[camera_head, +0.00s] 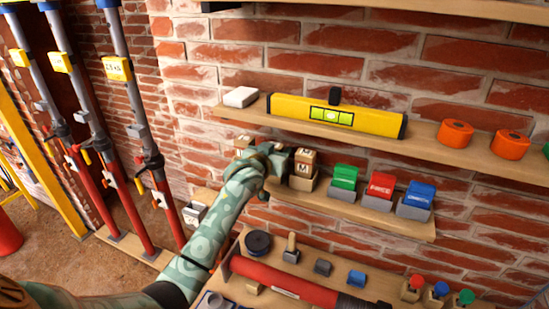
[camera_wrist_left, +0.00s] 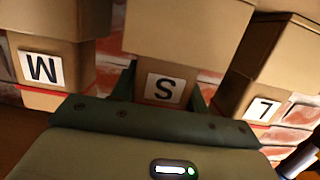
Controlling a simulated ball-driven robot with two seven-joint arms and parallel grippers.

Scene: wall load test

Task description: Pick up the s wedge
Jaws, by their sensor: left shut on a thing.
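The s wedge (camera_wrist_left: 165,88) is a tan block with a white S label. In the left wrist view it sits between the two dark fingers of my left gripper (camera_wrist_left: 163,92), which is shut on it. In the head view my left gripper (camera_head: 277,160) is at the lower wooden shelf, and the arm and gripper hide the s wedge there. I cannot tell whether the wedge is clear of its holder. The M wedge (camera_wrist_left: 43,68) is on one side of it, and the L wedge (camera_wrist_left: 262,108) on the other. My right gripper is not in view.
In the head view the M wedge (camera_head: 304,168) stands close right of my gripper. Green (camera_head: 345,177), red (camera_head: 381,185) and blue (camera_head: 418,194) blocks sit further right. The upper shelf (camera_head: 285,124) overhangs, carrying a yellow level (camera_head: 375,118). Red props (camera_head: 110,200) stand left.

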